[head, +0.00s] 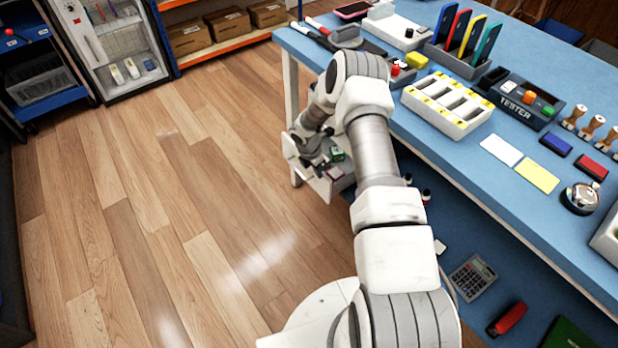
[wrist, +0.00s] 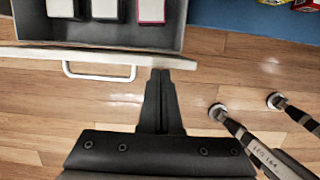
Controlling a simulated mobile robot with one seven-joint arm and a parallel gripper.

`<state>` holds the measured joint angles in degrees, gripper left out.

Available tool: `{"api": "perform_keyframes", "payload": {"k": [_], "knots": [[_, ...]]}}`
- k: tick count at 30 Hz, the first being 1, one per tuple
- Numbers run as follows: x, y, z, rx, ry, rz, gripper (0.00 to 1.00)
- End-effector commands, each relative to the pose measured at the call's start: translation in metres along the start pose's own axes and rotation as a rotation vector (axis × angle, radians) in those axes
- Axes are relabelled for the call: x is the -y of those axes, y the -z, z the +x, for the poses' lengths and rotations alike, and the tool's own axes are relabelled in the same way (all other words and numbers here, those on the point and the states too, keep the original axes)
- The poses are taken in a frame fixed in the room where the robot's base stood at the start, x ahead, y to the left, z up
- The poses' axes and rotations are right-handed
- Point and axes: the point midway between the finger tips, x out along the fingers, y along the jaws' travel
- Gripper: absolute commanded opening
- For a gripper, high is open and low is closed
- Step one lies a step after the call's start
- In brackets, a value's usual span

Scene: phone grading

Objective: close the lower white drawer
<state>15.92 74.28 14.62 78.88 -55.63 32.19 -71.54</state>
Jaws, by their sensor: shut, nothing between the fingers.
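The lower white drawer stands open under the workbench; its white front (head: 294,158) faces left in the head view. In the wrist view the drawer front (wrist: 40,57) runs across the upper part, with a white loop handle (wrist: 98,76) on its outer face. Behind it, the grey drawer inside holds several small boxes, one with a pink edge (wrist: 152,10). My gripper (wrist: 161,72) is shut and empty, its fingertips at the outer face of the front, right of the handle. Whether they touch cannot be told. In the head view my gripper (head: 318,160) is partly hidden against the drawer.
The blue workbench (head: 455,150) carries phones in a rack, a yellow-white tray (head: 448,105) and a tester (head: 525,98). A lower blue shelf holds a calculator (head: 472,277) and a red stapler (head: 507,319). The wooden floor (head: 150,200) left of the drawer is clear.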

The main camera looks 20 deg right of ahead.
Motion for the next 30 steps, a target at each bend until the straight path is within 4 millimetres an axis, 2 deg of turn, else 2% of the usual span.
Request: {"api": "perform_keyframes", "payload": {"k": [6,12,19,30], "knots": [[0.0,-0.04,0.013,0.0,-0.001,0.006,0.0],[0.0,-0.064,0.018,-0.001,-0.001,0.004,0.0],[0.0,-0.074,0.019,-0.001,0.001,0.001,0.0],[0.0,-0.075,0.019,-0.001,0.001,0.0,0.0]]}}
